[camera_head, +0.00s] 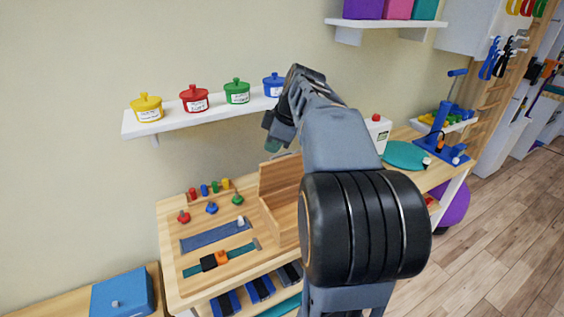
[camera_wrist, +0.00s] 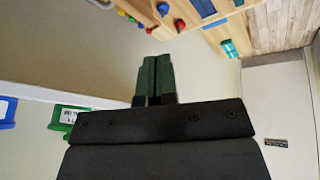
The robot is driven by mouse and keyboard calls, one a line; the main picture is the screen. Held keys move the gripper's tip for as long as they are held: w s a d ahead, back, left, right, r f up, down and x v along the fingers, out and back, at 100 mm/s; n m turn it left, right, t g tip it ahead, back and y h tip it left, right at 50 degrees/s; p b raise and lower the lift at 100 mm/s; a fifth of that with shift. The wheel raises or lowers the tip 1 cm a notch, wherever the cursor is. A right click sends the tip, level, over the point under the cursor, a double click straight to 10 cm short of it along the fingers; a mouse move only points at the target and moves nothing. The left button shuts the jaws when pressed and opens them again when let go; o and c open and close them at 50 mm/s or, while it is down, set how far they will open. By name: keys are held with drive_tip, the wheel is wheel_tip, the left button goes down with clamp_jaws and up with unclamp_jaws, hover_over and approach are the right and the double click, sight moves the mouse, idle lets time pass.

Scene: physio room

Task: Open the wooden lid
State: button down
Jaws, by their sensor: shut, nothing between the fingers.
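A wooden box (camera_head: 286,228) stands on the wooden table, partly hidden behind my arm. A wooden panel (camera_head: 279,176) stands upright at its back; it looks like the lid raised, but my arm hides its right part and I cannot see its hinge. My gripper (camera_head: 273,146) is up in the air above the panel, apart from it, near the right end of the pot shelf. In the wrist view my gripper (camera_wrist: 156,62) shows its two dark green fingers side by side, shut and empty. Wooden table parts show at the top of that view.
A white shelf (camera_head: 165,124) holds several coloured lidded pots. The wooden table (camera_head: 175,290) carries coloured knobs, pegs and strap strips left of the box. A teal disc (camera_head: 405,155) and a blue device (camera_head: 440,143) are to the right. Wooden floor is clear at the right.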

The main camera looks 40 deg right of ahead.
sight(281, 169)
drive_tip(key=w+d+n+b, duration=0.2)
drive_tip(key=d+n, duration=0.3)
drive_tip(key=d, duration=0.4)
drive_tip(key=shift+t+y, duration=0.4)
drive_tip(key=shift+t, duration=0.1)
drive_tip(key=shift+x, duration=4.75)
drive_tip(key=shift+d+p, duration=0.15)
drive_tip(key=shift+p, duration=0.15)
